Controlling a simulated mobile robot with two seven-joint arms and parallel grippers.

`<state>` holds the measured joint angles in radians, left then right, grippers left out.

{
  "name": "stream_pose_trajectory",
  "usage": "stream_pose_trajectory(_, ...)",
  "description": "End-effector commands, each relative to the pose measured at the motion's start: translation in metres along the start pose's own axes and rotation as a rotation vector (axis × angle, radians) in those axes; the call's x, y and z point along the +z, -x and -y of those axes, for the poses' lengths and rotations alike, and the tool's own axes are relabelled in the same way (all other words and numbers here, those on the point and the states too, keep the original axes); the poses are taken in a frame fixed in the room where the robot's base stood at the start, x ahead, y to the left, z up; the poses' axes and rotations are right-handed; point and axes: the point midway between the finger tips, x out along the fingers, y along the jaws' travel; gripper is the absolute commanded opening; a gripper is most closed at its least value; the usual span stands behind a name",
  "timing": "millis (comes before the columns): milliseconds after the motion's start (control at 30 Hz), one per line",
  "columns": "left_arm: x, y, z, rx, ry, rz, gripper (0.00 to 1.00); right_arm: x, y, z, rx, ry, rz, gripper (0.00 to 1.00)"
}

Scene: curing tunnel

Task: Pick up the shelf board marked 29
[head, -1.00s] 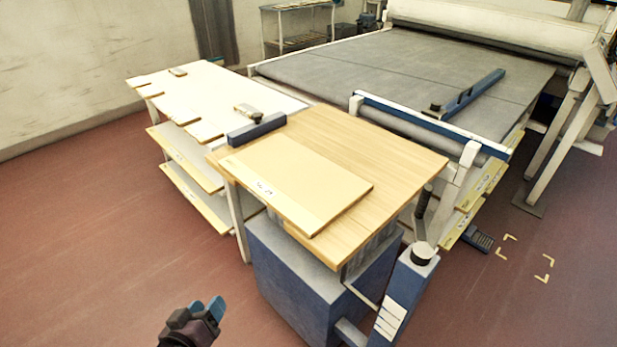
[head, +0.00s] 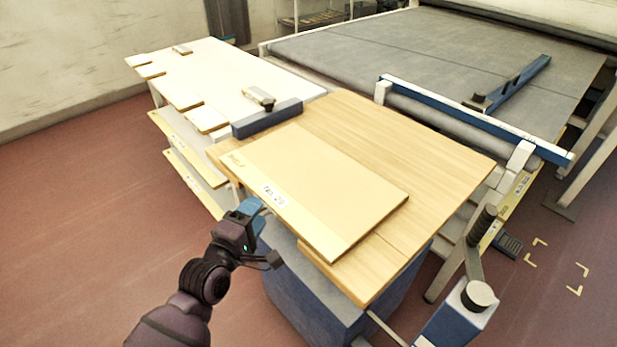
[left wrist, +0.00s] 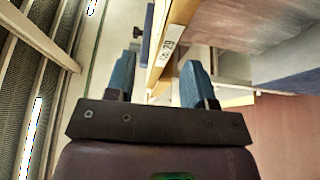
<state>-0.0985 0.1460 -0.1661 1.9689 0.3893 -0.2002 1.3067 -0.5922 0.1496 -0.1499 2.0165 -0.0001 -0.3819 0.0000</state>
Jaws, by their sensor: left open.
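The shelf board marked 29 (head: 320,180) lies flat on the wooden table top (head: 440,165), its label near the front left edge. Its near edge reaches out to the table's front edge. My left gripper (head: 250,208) is just in front of that edge, near the label, open and apart from the board as far as I can tell. In the left wrist view the board's edge with the label (left wrist: 167,55) shows beyond and between the two blue fingers (left wrist: 158,80). My right gripper is in neither view.
A blue block (head: 267,118) stands at the board's back left. A white table (head: 200,75) with boards is at the left. A grey conveyor (head: 400,50) with a blue bar lies behind. A blue pedestal (head: 310,300) supports the wooden table. Red floor at the left is clear.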

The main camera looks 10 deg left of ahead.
Motion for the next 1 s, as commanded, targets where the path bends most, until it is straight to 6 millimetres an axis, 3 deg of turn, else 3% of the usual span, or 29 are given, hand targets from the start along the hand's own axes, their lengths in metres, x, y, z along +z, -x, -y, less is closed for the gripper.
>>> stream_pose_trajectory(233,0.0,-0.015,0.002,-0.001,-0.001,0.0,0.49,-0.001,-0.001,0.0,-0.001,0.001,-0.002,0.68)
stream_pose_trajectory(600,-0.002,-0.057,0.006,-0.001,-0.002,0.0,0.49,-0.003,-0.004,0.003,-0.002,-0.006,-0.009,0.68)
stream_pose_trajectory(867,-0.002,-0.059,0.007,-0.003,-0.002,0.0,0.49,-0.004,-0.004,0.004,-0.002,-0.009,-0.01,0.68)
stream_pose_trajectory(1000,-0.002,-0.059,0.006,-0.002,-0.002,0.0,0.32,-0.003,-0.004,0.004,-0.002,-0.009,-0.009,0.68)
